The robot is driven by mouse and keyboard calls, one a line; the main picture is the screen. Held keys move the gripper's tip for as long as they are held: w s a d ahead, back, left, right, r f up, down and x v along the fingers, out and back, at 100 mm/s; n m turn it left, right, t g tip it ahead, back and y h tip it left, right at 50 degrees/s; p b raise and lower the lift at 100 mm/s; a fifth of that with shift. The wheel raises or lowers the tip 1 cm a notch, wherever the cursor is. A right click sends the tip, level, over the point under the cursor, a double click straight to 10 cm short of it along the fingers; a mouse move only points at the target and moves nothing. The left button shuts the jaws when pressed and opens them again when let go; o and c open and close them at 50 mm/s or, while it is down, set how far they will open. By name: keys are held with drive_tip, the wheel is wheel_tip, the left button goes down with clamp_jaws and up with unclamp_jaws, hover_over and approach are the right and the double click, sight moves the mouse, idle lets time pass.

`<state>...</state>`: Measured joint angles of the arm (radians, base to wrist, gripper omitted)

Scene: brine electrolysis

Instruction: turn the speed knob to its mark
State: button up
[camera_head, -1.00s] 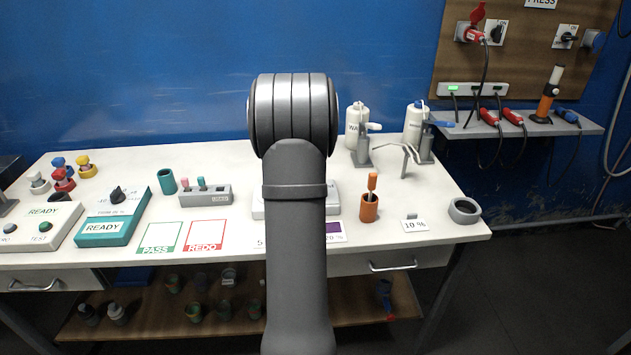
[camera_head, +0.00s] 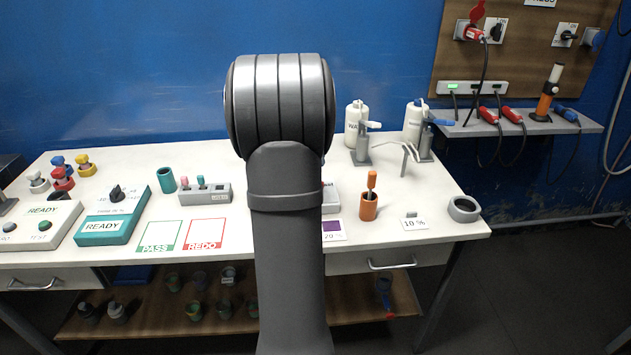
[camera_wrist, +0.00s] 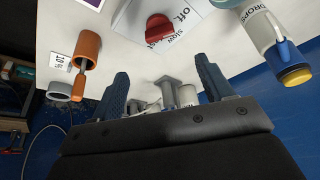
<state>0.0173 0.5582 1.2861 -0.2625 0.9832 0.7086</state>
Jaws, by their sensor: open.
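The speed knob (camera_wrist: 159,28) is red and sits on a pale device (camera_wrist: 128,24) with the words "Off" and "slow" printed around it, at the top middle of the wrist view. Which mark it points to is hard to read. My gripper (camera_wrist: 162,70) is open and empty. Its two dark blue fingers stand wide apart, and the knob lies beyond their tips, roughly between them in the picture. In the head view my arm hides the knob and my gripper; only the right end of the pale device (camera_head: 331,198) shows.
A bottle marked "DROPS" (camera_wrist: 262,28) with a yellow cap stands right of the knob in the wrist view. An orange holder (camera_head: 368,208) with an orange-handled tool, a 10 % card (camera_head: 413,223) and a grey ring (camera_head: 464,209) are at the table's right.

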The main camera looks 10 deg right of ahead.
drive_tip(key=x, duration=1.3)
drive_tip(key=shift+d+f, duration=0.1)
drive_tip(key=shift+f, duration=0.15)
drive_tip(key=shift+c, duration=0.4)
drive_tip(key=c, duration=0.9)
